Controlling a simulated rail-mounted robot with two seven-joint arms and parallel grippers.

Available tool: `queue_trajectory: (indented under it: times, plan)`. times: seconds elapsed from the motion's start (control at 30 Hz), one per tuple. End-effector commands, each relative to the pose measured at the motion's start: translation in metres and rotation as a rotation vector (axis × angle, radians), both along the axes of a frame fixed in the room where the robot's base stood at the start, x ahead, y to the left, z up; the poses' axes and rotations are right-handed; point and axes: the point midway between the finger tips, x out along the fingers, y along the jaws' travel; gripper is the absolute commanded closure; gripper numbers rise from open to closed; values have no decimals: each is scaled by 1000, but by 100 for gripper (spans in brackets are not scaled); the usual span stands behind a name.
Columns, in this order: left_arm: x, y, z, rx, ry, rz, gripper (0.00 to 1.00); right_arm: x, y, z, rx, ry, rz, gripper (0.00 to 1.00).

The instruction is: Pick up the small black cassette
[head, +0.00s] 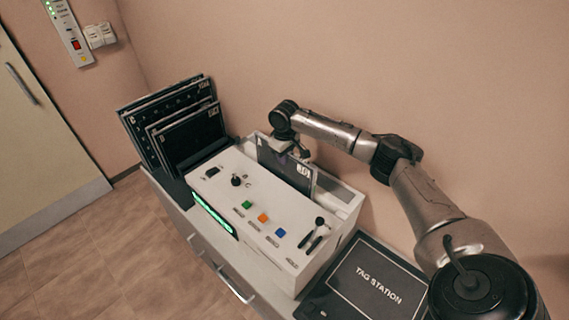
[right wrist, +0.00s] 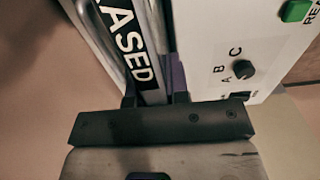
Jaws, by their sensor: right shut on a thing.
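A small black cassette (head: 288,172) stands on edge at the back of the white console (head: 225,180), with its lower part hidden in the console. A letter A and a small white label show on its face. In the right wrist view the cassette (right wrist: 126,42) shows a label reading "ASED", cut off by the frame. My right gripper (head: 293,152) is shut on the cassette's upper edge. The fingers show only partly in the right wrist view (right wrist: 155,97). My left gripper is not in view.
A rack of several dark cassettes (head: 180,125) stands left of the console. The console top has a knob (head: 236,181), green, orange and blue buttons, and a green-lit front strip. A dark tag station pad (head: 370,285) lies to its right. The wall is close behind.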

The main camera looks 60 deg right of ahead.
Motion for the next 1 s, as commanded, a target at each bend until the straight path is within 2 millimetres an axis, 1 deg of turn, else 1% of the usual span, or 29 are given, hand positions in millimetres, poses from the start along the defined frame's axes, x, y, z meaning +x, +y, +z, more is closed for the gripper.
queue_trajectory:
  times: [0.03, 0.2, 0.4, 0.5, 0.7, 0.83, 1.0]
  plan:
    - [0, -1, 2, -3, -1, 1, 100, 1, -1, 15, -1, -6, -1, 100]
    - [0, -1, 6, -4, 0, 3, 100, 1, 0, 55, 0, -6, -1, 100]
    - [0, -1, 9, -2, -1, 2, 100, 1, 0, 96, 0, -5, 0, 100]
    - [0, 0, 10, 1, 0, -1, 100, 1, 0, 113, 0, -6, 0, 100]
    - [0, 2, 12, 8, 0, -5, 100, 1, 0, 135, -1, -3, -1, 100]
    - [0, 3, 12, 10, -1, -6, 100, 1, 0, 143, -1, -3, -1, 100]
    - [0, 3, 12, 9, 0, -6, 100, 0, 0, 146, 0, -2, -1, 100]
